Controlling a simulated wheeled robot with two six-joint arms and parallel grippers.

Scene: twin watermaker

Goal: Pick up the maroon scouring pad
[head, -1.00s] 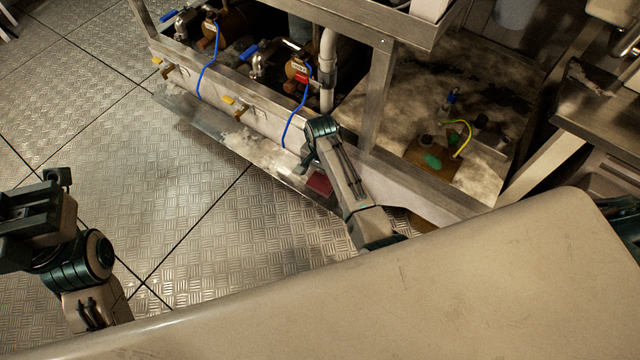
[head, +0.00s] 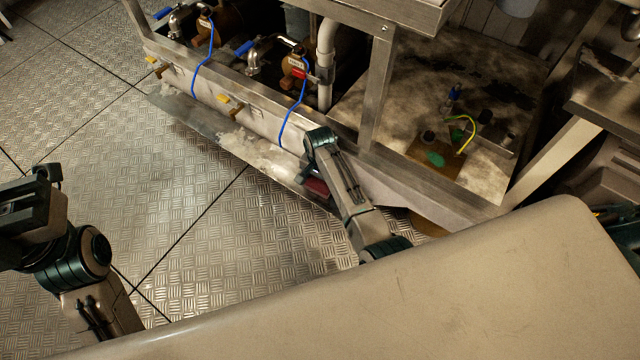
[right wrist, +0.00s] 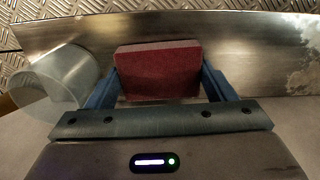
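The maroon scouring pad (head: 316,187) lies at the metal ledge along the foot of the machine frame, partly hidden by my right arm. In the right wrist view the pad (right wrist: 158,75) is a maroon block between the two blue fingers of my right gripper (right wrist: 160,82). One finger is at each side, very close to the pad's edges. Whether they press on it cannot be told. In the head view my right gripper (head: 314,172) is mostly hidden by its own wrist. My left gripper (head: 25,215) is at the left edge, far from the pad, its fingers unclear.
The metal ledge (head: 215,127) runs along the frame above a chequered plate floor (head: 210,230). Blue hoses (head: 293,115) hang down the frame near my right wrist. A translucent round piece (right wrist: 60,80) is left of the pad in the right wrist view. The left floor is clear.

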